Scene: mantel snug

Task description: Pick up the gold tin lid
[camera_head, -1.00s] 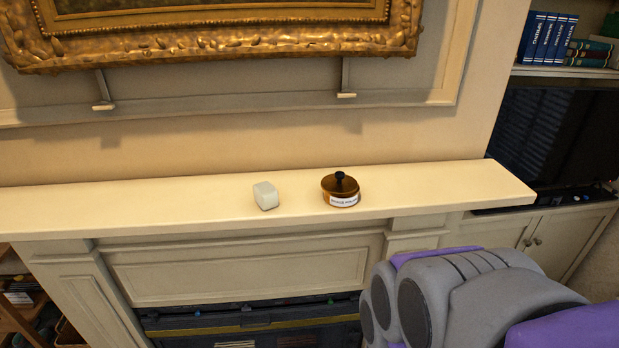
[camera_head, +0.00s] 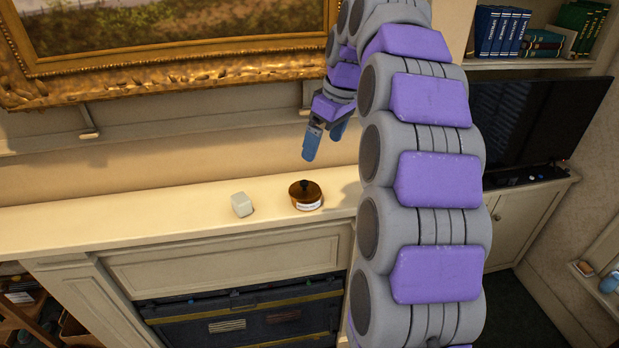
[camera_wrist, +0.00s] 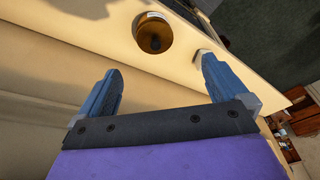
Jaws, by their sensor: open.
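The gold tin lid (camera_head: 305,188) is brownish-gold and round with a dark knob. It sits on a low round tin (camera_head: 309,206) with a white label, on the mantel shelf. In the wrist view the lid (camera_wrist: 154,36) lies beyond the fingertips, near the top centre.
A small pale block (camera_head: 241,204) stands on the mantel shelf (camera_head: 140,213) left of the tin. A gilt-framed painting (camera_head: 190,83) hangs on the wall behind. A dark television (camera_head: 535,120) is at the right. The shelf's left part is clear.

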